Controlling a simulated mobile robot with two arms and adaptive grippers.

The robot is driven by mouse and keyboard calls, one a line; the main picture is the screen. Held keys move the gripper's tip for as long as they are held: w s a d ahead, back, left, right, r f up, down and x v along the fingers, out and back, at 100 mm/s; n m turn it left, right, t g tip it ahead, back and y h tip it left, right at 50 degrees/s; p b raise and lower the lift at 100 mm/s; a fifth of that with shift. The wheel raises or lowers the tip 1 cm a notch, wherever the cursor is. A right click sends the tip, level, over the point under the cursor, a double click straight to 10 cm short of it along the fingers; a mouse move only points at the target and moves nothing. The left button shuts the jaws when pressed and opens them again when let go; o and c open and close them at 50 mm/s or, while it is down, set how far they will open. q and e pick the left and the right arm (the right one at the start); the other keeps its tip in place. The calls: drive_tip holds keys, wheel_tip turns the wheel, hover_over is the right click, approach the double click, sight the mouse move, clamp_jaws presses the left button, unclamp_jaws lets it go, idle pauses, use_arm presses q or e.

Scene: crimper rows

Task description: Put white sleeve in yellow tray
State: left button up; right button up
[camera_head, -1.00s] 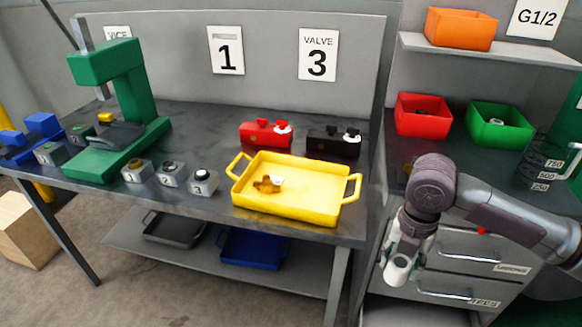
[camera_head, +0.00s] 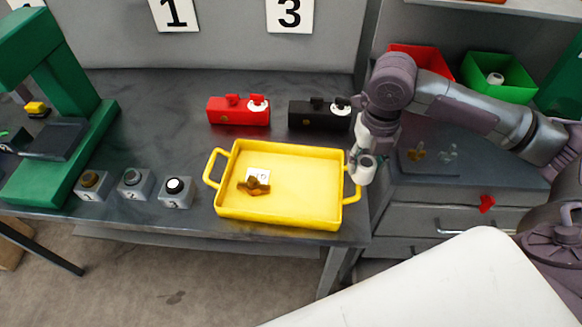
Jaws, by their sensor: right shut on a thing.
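The yellow tray (camera_head: 227,212) lies on the grey bench, with a handle at each end. Inside it, left of the middle, are a brass winged part (camera_head: 254,187) and a small white label. My right gripper (camera_head: 365,168) is at the tray's right handle, pointing down. It is shut on a small pale piece, which looks like the white sleeve (camera_head: 367,162); the fingers and wrist partly hide it. I cannot tell whether it touches the handle. My left gripper is not in view.
A red valve block (camera_head: 239,111) and a black valve block (camera_head: 318,115) stand behind the tray. Numbered grey blocks (camera_head: 134,184) and a green press (camera_head: 75,165) are to its left. A green bin (camera_head: 510,88) with a pale fitting and a red bin are at the back right.

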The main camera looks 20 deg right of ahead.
drive_tip(key=w+a+f+p, duration=0.1)
drive_tip(key=w+a+f, duration=0.3)
drive_tip(key=a, duration=0.1)
drive_tip(key=w+a+f+p, duration=0.1)
drive_tip(key=w+a+f, duration=0.1)
drive_tip(key=w+a, duration=0.1)
drive_tip(key=shift+f+p, duration=0.1)
drive_tip(key=shift+p, duration=0.25)
wheel_tip(320, 180, down, 4)
drive_tip(key=shift+s+d+r+p, duration=0.1)
drive_tip(key=shift+s+p, duration=0.05)
drive_tip(key=shift+p, duration=0.55)
drive_tip(key=shift+f, duration=0.25)
drive_tip(key=o, duration=1.2)
drive_tip(key=shift+c, duration=0.2)
